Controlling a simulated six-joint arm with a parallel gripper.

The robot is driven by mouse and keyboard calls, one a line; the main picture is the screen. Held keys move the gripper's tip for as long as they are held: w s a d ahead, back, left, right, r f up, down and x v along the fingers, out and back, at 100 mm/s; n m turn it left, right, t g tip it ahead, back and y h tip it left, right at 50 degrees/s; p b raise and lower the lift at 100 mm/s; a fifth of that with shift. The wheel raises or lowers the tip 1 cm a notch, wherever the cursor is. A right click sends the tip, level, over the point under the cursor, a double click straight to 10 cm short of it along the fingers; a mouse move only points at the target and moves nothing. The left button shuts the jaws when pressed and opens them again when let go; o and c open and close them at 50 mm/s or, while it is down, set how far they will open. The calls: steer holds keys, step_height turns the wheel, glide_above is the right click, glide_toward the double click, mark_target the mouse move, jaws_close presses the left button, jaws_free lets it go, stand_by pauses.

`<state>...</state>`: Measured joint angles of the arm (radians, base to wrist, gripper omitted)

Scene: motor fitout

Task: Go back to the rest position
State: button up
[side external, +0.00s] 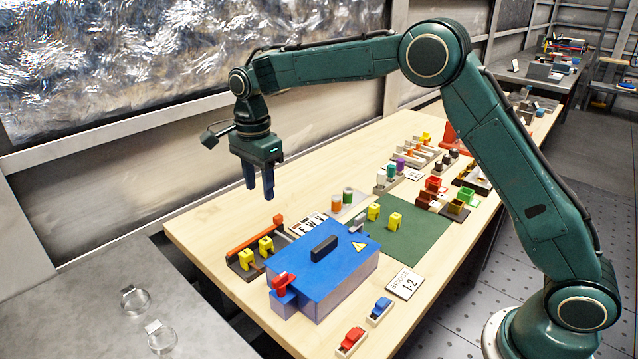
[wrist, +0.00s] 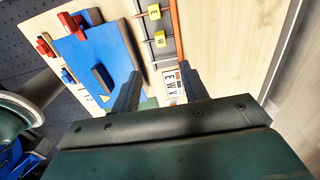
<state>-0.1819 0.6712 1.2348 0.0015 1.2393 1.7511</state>
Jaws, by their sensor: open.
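My gripper (side external: 259,191) hangs over the far left part of the wooden table, pointing down, well above the surface. Its two blue fingers are apart with nothing between them. In the wrist view my gripper (wrist: 160,92) shows its fingers spread over the table. The blue motor box (side external: 318,280) with a dark handle and a yellow warning sign stands on the table, in front of and to the right of the gripper. It also shows in the wrist view (wrist: 85,52).
A rack with yellow blocks (side external: 247,260) and an orange bar stands left of the box. A green mat (side external: 420,238) holds yellow blocks. Red (side external: 352,338) and blue (side external: 381,306) parts sit in front. Bins and trays fill the right. The air around the gripper is clear.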

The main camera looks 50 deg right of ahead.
steer(key=s+d+r+n+t, duration=0.25)
steer(key=s+r+n, duration=0.25)
steer(key=s+r, duration=0.3)
steer(key=s+d+r+n+t, duration=0.1)
steer(key=s+d+r+n, duration=0.35)
steer(key=s, duration=0.55)
steer(key=s+d+f+n+t, duration=0.2)
steer(key=s+n, duration=0.6)
steer(key=s, duration=1)
steer(key=shift+s+d+f, duration=0.4)
steer(key=shift+d+f, duration=0.1)
steer(key=shift+f, duration=0.2)
